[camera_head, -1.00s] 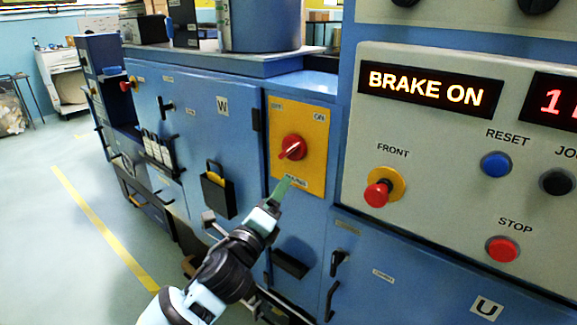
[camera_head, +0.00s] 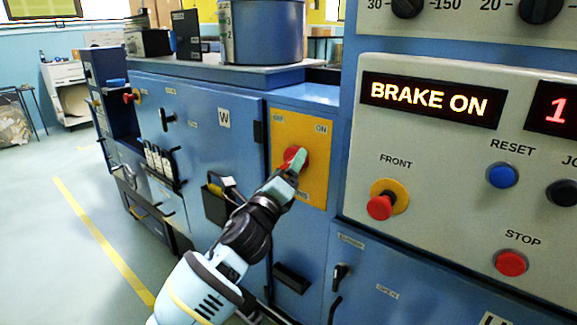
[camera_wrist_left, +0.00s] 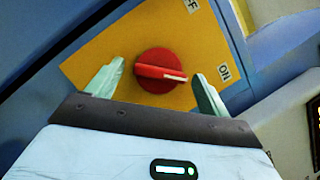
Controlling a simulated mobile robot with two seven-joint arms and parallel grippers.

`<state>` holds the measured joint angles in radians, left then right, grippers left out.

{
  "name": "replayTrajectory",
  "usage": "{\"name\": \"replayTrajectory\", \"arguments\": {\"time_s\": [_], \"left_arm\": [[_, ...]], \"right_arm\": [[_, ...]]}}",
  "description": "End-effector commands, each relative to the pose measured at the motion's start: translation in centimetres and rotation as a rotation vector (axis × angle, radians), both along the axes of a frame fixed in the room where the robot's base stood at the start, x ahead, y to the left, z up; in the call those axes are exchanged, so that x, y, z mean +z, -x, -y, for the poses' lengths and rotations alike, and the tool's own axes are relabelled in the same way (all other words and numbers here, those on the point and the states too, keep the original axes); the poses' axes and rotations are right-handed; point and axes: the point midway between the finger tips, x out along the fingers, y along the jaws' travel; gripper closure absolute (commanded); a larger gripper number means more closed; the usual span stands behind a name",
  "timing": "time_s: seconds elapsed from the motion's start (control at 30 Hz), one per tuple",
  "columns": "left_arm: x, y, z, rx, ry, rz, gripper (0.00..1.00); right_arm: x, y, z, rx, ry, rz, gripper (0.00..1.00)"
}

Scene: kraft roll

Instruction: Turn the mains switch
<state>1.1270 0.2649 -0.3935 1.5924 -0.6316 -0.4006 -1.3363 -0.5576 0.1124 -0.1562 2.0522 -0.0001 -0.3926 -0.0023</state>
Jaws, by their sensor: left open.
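The mains switch is a round red knob (camera_wrist_left: 160,72) with a pale pointer line, set on a yellow plate (camera_head: 312,184) marked OFF and ON. My right gripper is not in view.
A grey panel to the right carries a lit BRAKE ON display (camera_head: 432,101), a red FRONT button (camera_head: 380,207), a blue RESET button (camera_head: 502,175) and a red STOP button (camera_head: 511,263).

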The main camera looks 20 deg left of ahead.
Motion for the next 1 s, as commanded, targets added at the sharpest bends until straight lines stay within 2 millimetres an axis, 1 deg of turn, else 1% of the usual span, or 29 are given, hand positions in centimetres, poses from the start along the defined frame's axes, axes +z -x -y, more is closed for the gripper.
{"name": "replayTrajectory", "arguments": {"time_s": [0.03, 0.2, 0.47, 0.57, 0.8, 0.83, 1.0], "left_arm": [[0.14, -0.47, 0.02, 0.000, 0.000, 0.000, 0.20], [0.32, -1.21, 0.06, 0.001, 0.000, -0.001, 0.20], [0.38, -1.28, 0.08, 0.000, 0.000, 0.000, 0.20], [0.36, -1.28, 0.08, 0.000, 0.000, 0.000, 0.30], [0.35, -1.26, 0.07, 0.000, 0.000, 0.000, 0.62], [0.35, -1.26, 0.07, 0.000, 0.000, 0.000, 0.65], [0.39, -1.26, 0.10, -0.001, 0.009, -0.003, 0.65]], "right_arm": [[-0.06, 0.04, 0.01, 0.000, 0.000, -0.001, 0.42], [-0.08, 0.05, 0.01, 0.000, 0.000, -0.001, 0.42], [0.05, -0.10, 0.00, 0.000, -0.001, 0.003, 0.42], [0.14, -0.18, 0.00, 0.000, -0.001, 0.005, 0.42], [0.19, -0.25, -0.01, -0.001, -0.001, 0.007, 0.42], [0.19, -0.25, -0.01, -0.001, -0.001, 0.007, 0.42], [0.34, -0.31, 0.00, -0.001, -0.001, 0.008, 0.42]]}}
